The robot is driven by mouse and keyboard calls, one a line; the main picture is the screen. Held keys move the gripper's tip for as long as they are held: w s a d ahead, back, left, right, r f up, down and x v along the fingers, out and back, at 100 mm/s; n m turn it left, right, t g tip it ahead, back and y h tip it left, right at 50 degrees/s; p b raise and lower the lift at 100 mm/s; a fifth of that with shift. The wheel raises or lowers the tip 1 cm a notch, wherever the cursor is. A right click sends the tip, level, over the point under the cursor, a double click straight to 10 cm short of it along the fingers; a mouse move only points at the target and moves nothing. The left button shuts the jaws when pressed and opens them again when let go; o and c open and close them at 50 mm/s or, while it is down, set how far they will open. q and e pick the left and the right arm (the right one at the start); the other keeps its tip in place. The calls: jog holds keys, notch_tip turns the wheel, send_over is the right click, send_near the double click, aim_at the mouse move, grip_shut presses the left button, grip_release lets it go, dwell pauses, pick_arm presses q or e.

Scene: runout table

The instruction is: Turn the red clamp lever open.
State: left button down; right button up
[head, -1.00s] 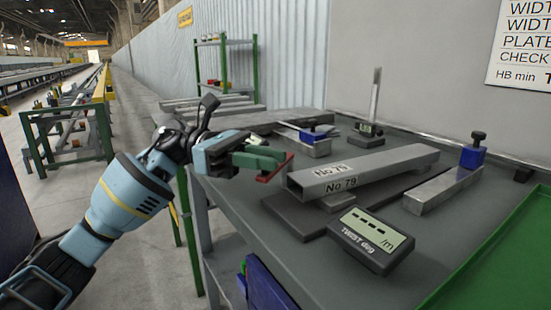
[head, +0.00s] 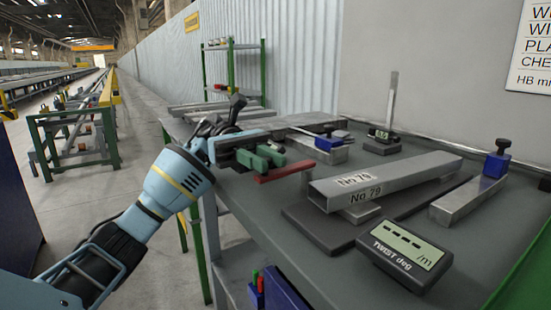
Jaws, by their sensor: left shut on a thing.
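The red clamp lever (head: 285,172) is a flat red bar near the table's left edge, left of the grey tube. It lies at a slant, its free end pointing right. My left gripper (head: 262,158), with green fingers, is at the lever's left part and shut on it. The fingers hide the exact grip and most of the clamp around the lever's pivot. My right gripper is not in view.
A grey square tube (head: 385,180) marked No 79 lies right of the lever. A twist display (head: 403,243) stands in front of it. The grey table front (head: 285,245) is clear.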

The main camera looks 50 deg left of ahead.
pick_arm(q)
jog(key=shift+a+m+g, duration=0.35)
jog(key=shift+m+g, duration=0.05)
jog(key=shift+g, duration=0.2)
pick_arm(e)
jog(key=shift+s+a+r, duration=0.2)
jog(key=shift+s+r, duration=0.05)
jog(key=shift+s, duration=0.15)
pick_arm(q)
jog(key=shift+f, duration=0.1)
jog(key=c, duration=1.3)
grip_release()
jog(key=shift+o, duration=0.2)
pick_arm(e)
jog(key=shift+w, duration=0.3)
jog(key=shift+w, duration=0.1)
